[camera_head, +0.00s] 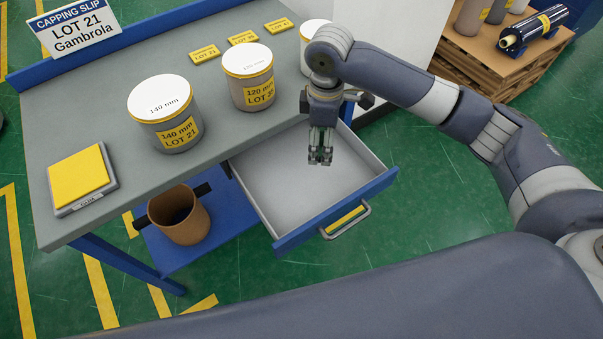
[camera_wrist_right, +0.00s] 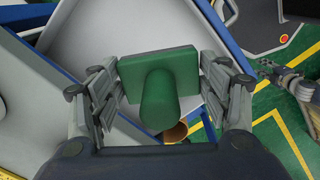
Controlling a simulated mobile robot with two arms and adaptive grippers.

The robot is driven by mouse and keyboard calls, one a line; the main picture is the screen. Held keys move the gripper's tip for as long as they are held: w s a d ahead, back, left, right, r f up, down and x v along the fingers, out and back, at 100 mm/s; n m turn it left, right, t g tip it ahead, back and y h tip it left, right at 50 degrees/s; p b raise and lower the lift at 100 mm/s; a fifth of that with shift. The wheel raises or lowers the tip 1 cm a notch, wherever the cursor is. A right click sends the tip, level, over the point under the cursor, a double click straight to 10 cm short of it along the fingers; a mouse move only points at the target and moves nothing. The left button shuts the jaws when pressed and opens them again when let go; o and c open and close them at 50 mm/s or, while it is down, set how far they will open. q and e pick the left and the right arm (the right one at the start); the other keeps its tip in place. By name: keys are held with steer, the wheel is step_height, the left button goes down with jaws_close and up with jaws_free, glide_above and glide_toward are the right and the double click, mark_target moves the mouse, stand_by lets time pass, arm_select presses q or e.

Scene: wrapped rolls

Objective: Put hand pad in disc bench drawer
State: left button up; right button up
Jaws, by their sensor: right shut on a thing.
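The hand pad is a green block with a rounded green handle (camera_wrist_right: 158,100). My right gripper (camera_wrist_right: 160,88) is shut on it, with its fingers on both sides of the pad in the right wrist view. In the head view my right gripper (camera_head: 320,155) points down over the open drawer (camera_head: 285,185); the pad hardly shows there between the fingers. The drawer is pulled out from the bench (camera_head: 85,122), has a light grey floor and a blue front with a handle, and looks empty.
On the bench top stand white-topped cylinders, one marked 140 mm (camera_head: 165,112) and one marked 120 mm (camera_head: 249,77), and a yellow pad on a grey base (camera_head: 80,178). A brown bin (camera_head: 180,215) stands below, left of the drawer. A pallet with rolls (camera_head: 490,50) is at back right.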

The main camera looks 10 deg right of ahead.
step_height(320, 180, down, 8)
steer(key=w+n+b, duration=0.2)
steer(key=n, duration=0.4)
glide_above(313, 184)
steer(key=shift+n, duration=0.3)
step_height(313, 184, down, 7)
steer(key=shift+r, duration=0.1)
steer(key=shift+f, duration=0.3)
arm_select(q)
steer(key=shift+g, duration=0.3)
steer(key=shift+s+a+f, duration=0.3)
steer(key=shift+s+f, duration=0.55)
steer(key=shift+s, duration=0.05)
steer(key=shift+s+a+f, duration=0.3)
steer(key=shift+s+f, duration=0.55)
steer(key=shift+s, duration=0.05)
arm_select(e)
steer(key=shift+f, duration=1.9)
steer(key=shift+f, duration=0.1)
steer(key=o, duration=1.1)
arm_select(q)
steer(key=shift+w, duration=0.1)
steer(key=shift+w, duration=0.1)
